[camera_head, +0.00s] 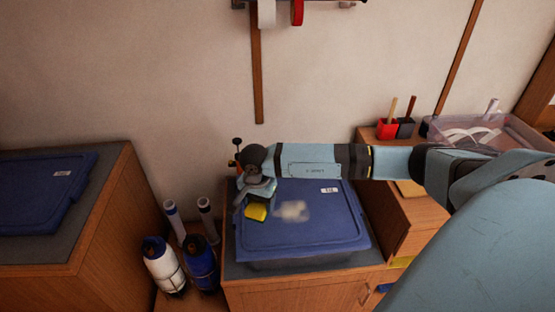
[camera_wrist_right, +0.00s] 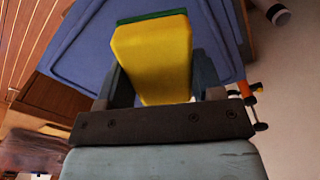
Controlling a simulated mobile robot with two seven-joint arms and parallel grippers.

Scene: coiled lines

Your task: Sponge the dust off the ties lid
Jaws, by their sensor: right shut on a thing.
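The ties lid (camera_head: 310,228) is a blue lid with a small white label, on a bin on the middle cabinet. A pale patch of dust (camera_head: 293,211) lies near the middle of the lid. My right gripper (camera_head: 258,200) is over the left part of the lid, shut on a yellow sponge (camera_head: 256,212) with a green face. The sponge is left of the dust; I cannot tell whether it touches the lid. In the right wrist view the sponge (camera_wrist_right: 152,60) sits between the fingers, with the blue lid (camera_wrist_right: 88,50) behind it. My left gripper is not in view.
Another blue-lidded bin (camera_head: 40,190) is on the left cabinet. A red cup (camera_head: 387,128), a black cup and a clear tray (camera_head: 470,130) are at the back right.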

